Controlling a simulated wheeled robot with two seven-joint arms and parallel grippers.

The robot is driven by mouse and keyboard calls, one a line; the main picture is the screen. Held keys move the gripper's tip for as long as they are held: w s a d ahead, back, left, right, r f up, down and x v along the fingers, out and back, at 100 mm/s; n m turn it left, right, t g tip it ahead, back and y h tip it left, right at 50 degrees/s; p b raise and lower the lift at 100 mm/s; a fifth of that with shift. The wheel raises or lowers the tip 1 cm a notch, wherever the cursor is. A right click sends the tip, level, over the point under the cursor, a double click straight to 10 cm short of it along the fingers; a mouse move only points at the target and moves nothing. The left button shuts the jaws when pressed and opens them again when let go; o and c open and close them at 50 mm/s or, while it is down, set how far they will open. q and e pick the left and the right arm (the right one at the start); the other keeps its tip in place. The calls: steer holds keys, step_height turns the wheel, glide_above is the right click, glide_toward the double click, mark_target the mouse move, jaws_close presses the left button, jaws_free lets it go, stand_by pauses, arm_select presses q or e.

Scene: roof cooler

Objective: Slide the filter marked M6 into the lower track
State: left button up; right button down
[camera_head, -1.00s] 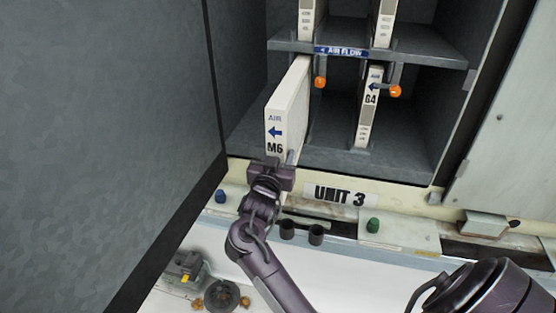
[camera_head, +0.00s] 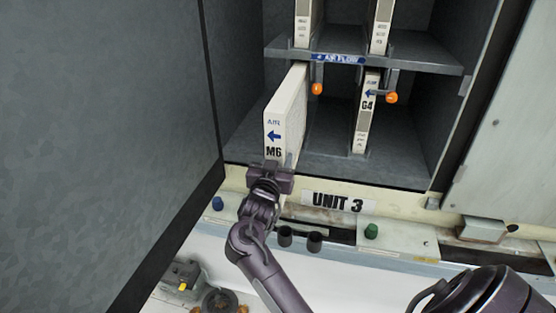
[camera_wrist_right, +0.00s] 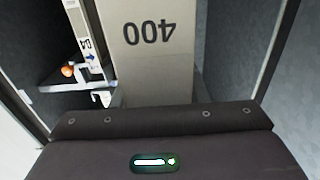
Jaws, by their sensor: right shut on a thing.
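The filter marked M6 (camera_head: 286,118) is a cream panel with a blue arrow pointing left. It stands upright at the left of the lower compartment in the head view, its front end projecting toward me. My right gripper (camera_head: 270,177) is shut on the lower front of this filter. The right wrist view shows a face of the held filter (camera_wrist_right: 150,60) with an upside-down 400. The lower track under the filter is hidden by the filter and gripper. My left gripper is not in view.
A filter marked G4 (camera_head: 366,115) stands to the right in the lower compartment. Orange-ended levers (camera_head: 317,89) hang below the shelf (camera_head: 425,60), near both filters. A grey panel (camera_head: 110,120) bounds the left. Below the UNIT 3 label (camera_head: 338,201) is a cluttered ledge.

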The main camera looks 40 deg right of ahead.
steer(key=shift+w+d, duration=0.1)
steer(key=b+x, duration=0.2)
steer(key=x, duration=0.6)
steer(key=shift+w+d+f+b, duration=0.15)
steer(key=shift+w+d+b, duration=0.1)
steer(key=shift+b, duration=0.15)
stand_by(0.8)
stand_by(0.4)
steer(key=b+x, duration=0.3)
steer(key=x, duration=0.4)
stand_by(0.5)
steer(key=shift+f, duration=0.1)
